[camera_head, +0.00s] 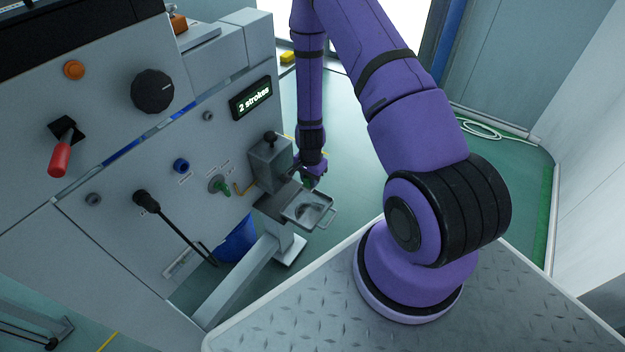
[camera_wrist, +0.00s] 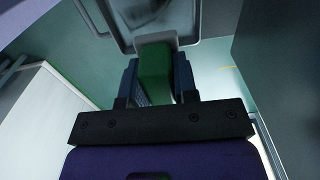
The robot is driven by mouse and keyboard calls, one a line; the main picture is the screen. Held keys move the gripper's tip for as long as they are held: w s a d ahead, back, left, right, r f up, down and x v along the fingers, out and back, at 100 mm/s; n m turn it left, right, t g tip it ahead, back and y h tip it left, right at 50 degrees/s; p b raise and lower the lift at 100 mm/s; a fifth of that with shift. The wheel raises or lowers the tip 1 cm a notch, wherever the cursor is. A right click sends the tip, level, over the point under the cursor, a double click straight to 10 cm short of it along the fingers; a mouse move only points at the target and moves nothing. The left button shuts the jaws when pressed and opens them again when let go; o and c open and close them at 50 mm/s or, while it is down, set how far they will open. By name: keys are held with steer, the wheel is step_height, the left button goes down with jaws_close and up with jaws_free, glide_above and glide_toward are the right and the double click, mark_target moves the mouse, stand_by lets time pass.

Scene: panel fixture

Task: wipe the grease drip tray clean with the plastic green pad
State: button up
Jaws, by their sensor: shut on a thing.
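My gripper (camera_head: 312,176) is shut on the green pad (camera_wrist: 154,72), which sits between the two fingers in the wrist view. In the head view the pad (camera_head: 309,183) shows as a small green patch under the gripper. The grease drip tray (camera_head: 292,215) is a shallow metal tray with a handle, just below and in front of the gripper. It also shows at the top of the wrist view (camera_wrist: 122,40), with a dark smear on its floor. A grey edge stands at the pad's far end; I cannot tell whether the pad touches the tray.
A lit display (camera_head: 252,97) on the panel reads "2 strokes". A grey box (camera_head: 270,162) stands close beside the tray. The panel carries a red-handled switch (camera_head: 60,158), a black knob (camera_head: 152,91) and a black lever (camera_head: 172,225). A blue bin (camera_head: 237,241) stands below.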

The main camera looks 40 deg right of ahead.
mark_target(308, 205)
steer(key=shift+f, duration=0.1)
steer(key=shift+f, duration=3.8)
steer(key=shift+f, duration=0.6)
steer(key=shift+s+a, duration=0.4)
steer(key=shift+a, duration=0.75)
steer(key=shift+s+a, duration=0.45)
steer(key=shift+a, duration=0.65)
steer(key=shift+s+a, duration=0.4)
steer(key=shift+a, duration=0.75)
steer(key=shift+w+d+f, duration=0.1)
steer(key=shift+w+d, duration=0.15)
steer(key=shift+d, duration=0.45)
steer(key=shift+w+d, duration=0.25)
steer(key=shift+d, duration=0.4)
steer(key=shift+w+d, duration=0.2)
steer(key=shift+d, duration=0.35)
steer(key=shift+w+d, duration=0.15)
steer(key=shift+d, duration=0.4)
steer(key=shift+d, duration=0.1)
